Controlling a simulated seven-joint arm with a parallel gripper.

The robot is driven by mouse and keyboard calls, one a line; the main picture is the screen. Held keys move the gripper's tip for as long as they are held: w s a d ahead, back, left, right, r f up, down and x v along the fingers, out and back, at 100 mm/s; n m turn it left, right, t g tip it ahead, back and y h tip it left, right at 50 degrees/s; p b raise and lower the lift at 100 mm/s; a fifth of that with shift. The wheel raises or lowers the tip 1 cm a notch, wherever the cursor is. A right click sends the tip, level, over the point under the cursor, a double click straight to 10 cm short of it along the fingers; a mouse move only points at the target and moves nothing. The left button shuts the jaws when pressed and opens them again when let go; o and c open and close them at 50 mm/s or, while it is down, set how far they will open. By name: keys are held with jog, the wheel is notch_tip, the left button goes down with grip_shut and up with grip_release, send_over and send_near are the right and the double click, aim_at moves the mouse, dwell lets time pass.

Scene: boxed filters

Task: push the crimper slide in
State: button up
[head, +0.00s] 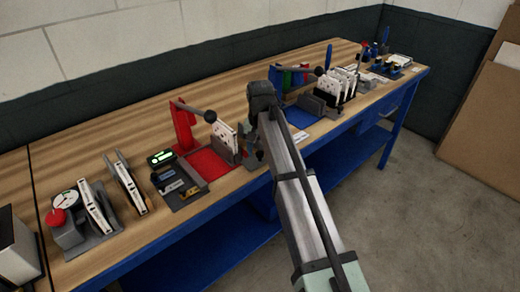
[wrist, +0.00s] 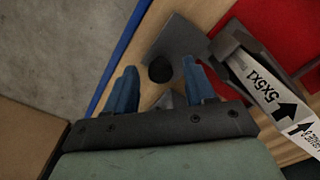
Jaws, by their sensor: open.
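The crimper with a red post (head: 184,128), a black-knobbed lever and a red bed (head: 207,163) stands mid-bench in the head view. A white boxed filter (head: 224,136) stands upright at the bed's right side; in the wrist view the filter (wrist: 265,86) reads 5X5X1, beside a grey holder. A grey plate (wrist: 182,47) with a round black knob (wrist: 160,69), apparently the slide, shows at the bench edge. My gripper (head: 257,155) is right of the red bed; in the wrist view its blue fingers are open, one each side of the knob. Contact cannot be told.
A similar blue station (head: 303,117) with several upright filters stands to the right of my arm. A label tray (head: 172,186), a green-lit display (head: 160,157) and a grey stand with a red knob (head: 66,200) are left. Bare wood lies behind.

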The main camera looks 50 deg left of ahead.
grip_shut()
dwell(0.5)
